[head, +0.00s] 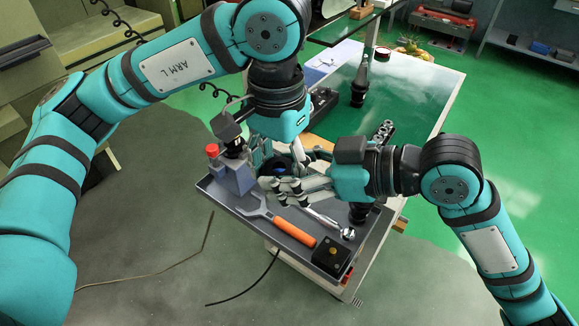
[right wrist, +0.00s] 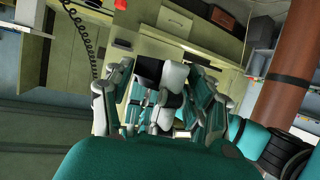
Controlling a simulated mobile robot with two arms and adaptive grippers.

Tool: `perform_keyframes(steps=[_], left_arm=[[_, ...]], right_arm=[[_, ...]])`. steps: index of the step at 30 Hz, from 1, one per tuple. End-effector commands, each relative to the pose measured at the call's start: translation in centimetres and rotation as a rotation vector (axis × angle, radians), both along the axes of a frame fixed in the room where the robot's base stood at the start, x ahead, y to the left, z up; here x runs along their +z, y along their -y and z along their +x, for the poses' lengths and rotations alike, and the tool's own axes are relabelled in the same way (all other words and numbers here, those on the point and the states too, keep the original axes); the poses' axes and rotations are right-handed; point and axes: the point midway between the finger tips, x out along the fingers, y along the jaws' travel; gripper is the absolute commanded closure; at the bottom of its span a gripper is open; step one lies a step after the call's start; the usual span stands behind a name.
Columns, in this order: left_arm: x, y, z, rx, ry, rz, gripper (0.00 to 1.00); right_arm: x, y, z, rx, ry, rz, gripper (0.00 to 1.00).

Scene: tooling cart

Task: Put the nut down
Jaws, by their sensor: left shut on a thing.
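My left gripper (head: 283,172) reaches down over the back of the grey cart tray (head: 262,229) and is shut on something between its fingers. The nut itself cannot be made out; the fingers of both grippers hide that spot. My right gripper (head: 277,190) comes in from the right, close in front of the left one. In the right wrist view its fingers (right wrist: 165,112) stand apart, with white and black parts, likely of the left gripper, between or behind them. I cannot tell whether the two grippers touch.
On the tray are a grey-blue block (head: 236,176) with a red knob (head: 212,150), an orange-handled tool (head: 291,231), a chrome wrench (head: 330,222) and a black box with a yellow button (head: 331,256). A green-topped table (head: 415,95) stands behind. The tray's front strip has some bare room.

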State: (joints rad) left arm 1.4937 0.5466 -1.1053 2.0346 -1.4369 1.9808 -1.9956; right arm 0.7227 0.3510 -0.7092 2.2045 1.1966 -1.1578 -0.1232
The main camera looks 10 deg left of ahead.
Motion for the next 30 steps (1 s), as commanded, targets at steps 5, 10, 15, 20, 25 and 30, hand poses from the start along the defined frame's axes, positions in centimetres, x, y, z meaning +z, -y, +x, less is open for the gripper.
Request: perform_keyframes(steps=[5,10,15,20,25,30], left_arm=[[0.0,0.1,-0.2,-0.005,-0.004,0.0,1.0],[0.0,0.1,-0.2,-0.006,-0.006,-0.001,0.36],[0.0,0.0,-0.2,-0.004,-0.004,0.0,0.24],[0.0,0.0,-0.1,-0.004,-0.004,0.0,0.24],[1.2,0.0,0.0,-0.002,0.0,0.0,0.24],[4.6,0.1,0.0,-0.001,0.003,0.0,0.24]], right_arm=[[0.0,0.1,0.4,-0.011,0.002,-0.001,0.76],[0.0,0.1,0.4,-0.011,0.004,0.0,0.82],[0.0,0.1,0.3,-0.009,0.003,0.001,0.82],[0.0,0.1,0.3,-0.007,0.003,0.001,0.82],[0.0,0.1,0.3,-0.006,0.003,0.001,0.82],[0.1,0.1,0.2,-0.006,0.003,0.001,0.82]])
